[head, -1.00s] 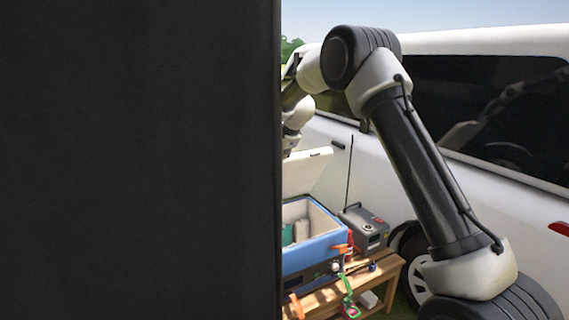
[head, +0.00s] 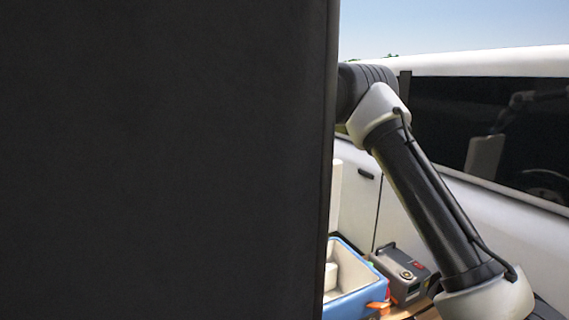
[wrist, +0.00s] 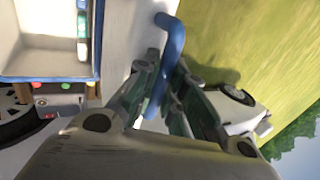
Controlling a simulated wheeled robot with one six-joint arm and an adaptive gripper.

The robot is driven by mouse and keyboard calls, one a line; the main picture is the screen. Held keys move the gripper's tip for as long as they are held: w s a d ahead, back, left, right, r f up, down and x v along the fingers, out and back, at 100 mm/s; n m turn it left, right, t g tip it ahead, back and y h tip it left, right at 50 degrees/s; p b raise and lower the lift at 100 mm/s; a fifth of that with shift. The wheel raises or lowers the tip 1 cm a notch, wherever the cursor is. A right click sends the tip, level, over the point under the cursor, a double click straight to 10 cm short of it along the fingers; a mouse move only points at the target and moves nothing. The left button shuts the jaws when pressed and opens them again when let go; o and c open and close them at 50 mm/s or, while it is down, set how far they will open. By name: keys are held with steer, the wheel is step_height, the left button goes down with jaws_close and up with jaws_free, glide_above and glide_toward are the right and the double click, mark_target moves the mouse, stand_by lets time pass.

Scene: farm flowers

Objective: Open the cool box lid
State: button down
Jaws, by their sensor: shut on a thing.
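The cool box stands open in the head view, with its blue wall (head: 362,302) and white inside partly showing. Its raised white lid (head: 336,196) stands steeply upright at the back, mostly hidden. In the wrist view the box's pale inside (wrist: 38,62) is at upper left, with small items in it. My gripper (wrist: 165,75) is shut on a blue bar-shaped handle (wrist: 172,42) beside the white lid face (wrist: 122,45). The gripper is hidden in the head view.
A dark surface close to the camera blocks the left of the head view. A grey device (head: 402,272) stands right of the box on a wooden bench (head: 428,314). A white van (head: 520,232) is close behind. Grass (wrist: 245,45) lies beyond the lid in the wrist view.

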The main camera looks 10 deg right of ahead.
steer(key=shift+w+a+f, duration=0.1)
steer(key=shift+w+a, duration=0.3)
steer(key=shift+w, duration=0.4)
steer(key=shift+w+a, duration=0.35)
steer(key=shift+w, duration=0.5)
steer(key=shift+w+a+f, duration=0.1)
steer(key=shift+w+a, duration=0.3)
steer(key=shift+w, duration=0.4)
steer(key=c, duration=1.5)
jaws_free()
steer(key=shift+s+a+r, duration=0.1)
steer(key=shift+d, duration=0.2)
steer(key=v, duration=1.2)
